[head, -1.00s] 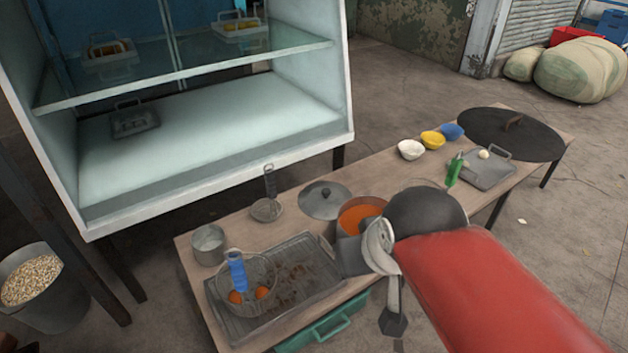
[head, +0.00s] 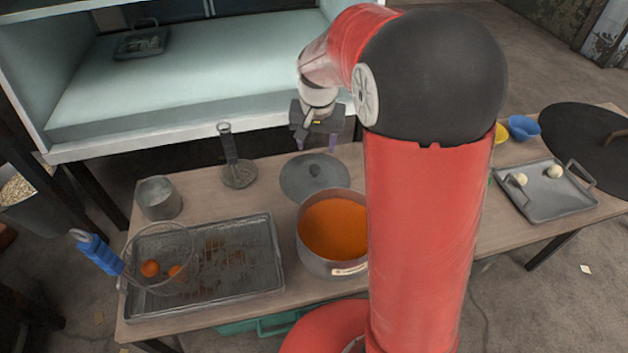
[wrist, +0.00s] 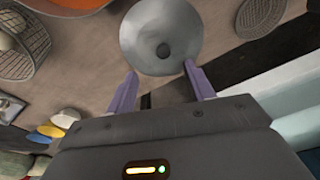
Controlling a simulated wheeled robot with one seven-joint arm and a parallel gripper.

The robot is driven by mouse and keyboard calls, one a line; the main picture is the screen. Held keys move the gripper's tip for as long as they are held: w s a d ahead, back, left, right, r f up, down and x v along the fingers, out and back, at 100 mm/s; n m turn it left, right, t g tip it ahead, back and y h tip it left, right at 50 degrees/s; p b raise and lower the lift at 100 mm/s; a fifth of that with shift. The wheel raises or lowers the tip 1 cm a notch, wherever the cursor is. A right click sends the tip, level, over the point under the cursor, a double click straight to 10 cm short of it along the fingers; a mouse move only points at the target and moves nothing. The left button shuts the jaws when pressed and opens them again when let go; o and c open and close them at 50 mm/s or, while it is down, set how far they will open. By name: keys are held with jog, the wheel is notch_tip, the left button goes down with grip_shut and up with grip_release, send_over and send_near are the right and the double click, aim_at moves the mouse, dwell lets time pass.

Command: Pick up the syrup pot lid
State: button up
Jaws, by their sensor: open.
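The syrup pot lid (head: 314,178) is a round grey metal disc with a dark knob in the middle. It lies flat on the table just behind the pot of orange syrup (head: 335,228). My gripper (head: 317,148) is open and empty, pointing down above the far edge of the lid. In the wrist view, the lid (wrist: 160,35) lies beyond the purple-grey fingertips (wrist: 159,72), with its knob roughly centred between them. The fingers appear apart from the knob.
A tray (head: 262,252) with a blue-handled strainer (head: 97,252) is at the front left. The glass cabinet (head: 190,90) rises behind the table. My red arm hides part of the table.

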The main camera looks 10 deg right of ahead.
send_over(315, 168)
jog(key=s, duration=0.1)
jog(key=shift+m+g, duration=0.3)
jog(key=f, duration=0.4)
jog(key=f+b, duration=0.1)
jog(key=f, duration=0.1)
jog(key=shift+a+f, duration=0.2)
jog(key=shift+a, duration=0.15)
jog(key=f, duration=0.1)
jog(key=f+b, duration=0.1)
jog(key=f, duration=0.3)
jog(key=shift+w+d+f, duration=0.2)
jog(key=shift+w+d, duration=0.1)
jog(key=shift+w, duration=0.1)
jog(key=c, duration=1.1)
